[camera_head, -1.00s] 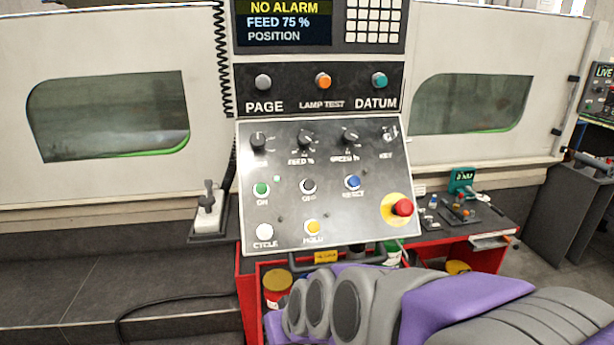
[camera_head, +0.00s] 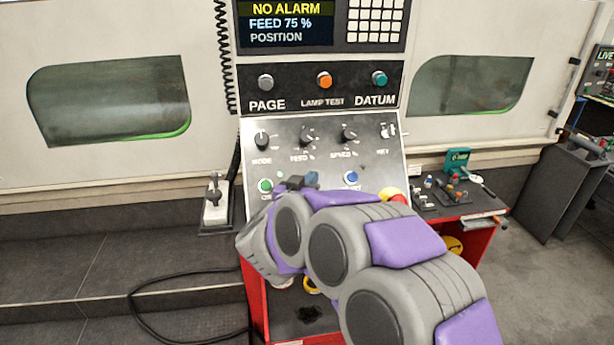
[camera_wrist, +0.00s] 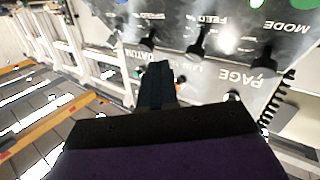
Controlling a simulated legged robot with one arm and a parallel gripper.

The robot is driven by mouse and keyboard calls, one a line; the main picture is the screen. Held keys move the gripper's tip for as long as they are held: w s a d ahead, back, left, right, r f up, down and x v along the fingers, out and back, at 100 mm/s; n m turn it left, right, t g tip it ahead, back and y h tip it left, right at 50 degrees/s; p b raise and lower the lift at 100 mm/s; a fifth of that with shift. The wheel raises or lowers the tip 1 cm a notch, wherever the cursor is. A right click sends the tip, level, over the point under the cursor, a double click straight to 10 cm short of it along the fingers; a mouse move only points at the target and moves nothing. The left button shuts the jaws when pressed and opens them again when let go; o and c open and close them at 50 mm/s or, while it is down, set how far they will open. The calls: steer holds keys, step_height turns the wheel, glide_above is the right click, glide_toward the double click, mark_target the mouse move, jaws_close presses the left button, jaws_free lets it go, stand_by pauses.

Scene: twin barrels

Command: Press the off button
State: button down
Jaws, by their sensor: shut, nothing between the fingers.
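The tilted control panel (camera_head: 345,160) stands ahead. Its off button is hidden behind my gripper and arm in the head view, in the row between the green ON button (camera_head: 265,185) and the blue RESET button (camera_head: 351,177). My gripper (camera_head: 300,181) is shut and empty in front of that gap; I cannot tell whether it touches the panel. In the wrist view my gripper (camera_wrist: 156,85) points toward the panel face, which appears upside down with its knobs and labels. The off button cannot be made out there.
Knobs (camera_head: 262,140) line the panel above the buttons. The emergency stop (camera_head: 392,195) is partly covered by my arm. The PAGE (camera_head: 265,82), LAMP TEST (camera_head: 324,80) and DATUM (camera_head: 379,79) buttons sit higher. A tool shelf (camera_head: 455,208) stands at the right.

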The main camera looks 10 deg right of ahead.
steer(key=w+d+f+b, duration=0.1)
steer(key=w+f+b, duration=0.2)
steer(key=w+f, duration=0.2)
steer(key=shift+w+d+f+b, duration=0.2)
steer(key=shift+w+b, duration=0.2)
steer(key=shift+w, duration=0.55)
steer(key=shift+a, duration=0.25)
steer(key=shift+d, duration=0.25)
steer(key=shift+a, duration=0.15)
stand_by(0.6)
steer(key=shift+w+f+p, duration=0.15)
steer(key=shift+w+p, duration=0.05)
steer(key=shift+p, duration=0.2)
stand_by(0.5)
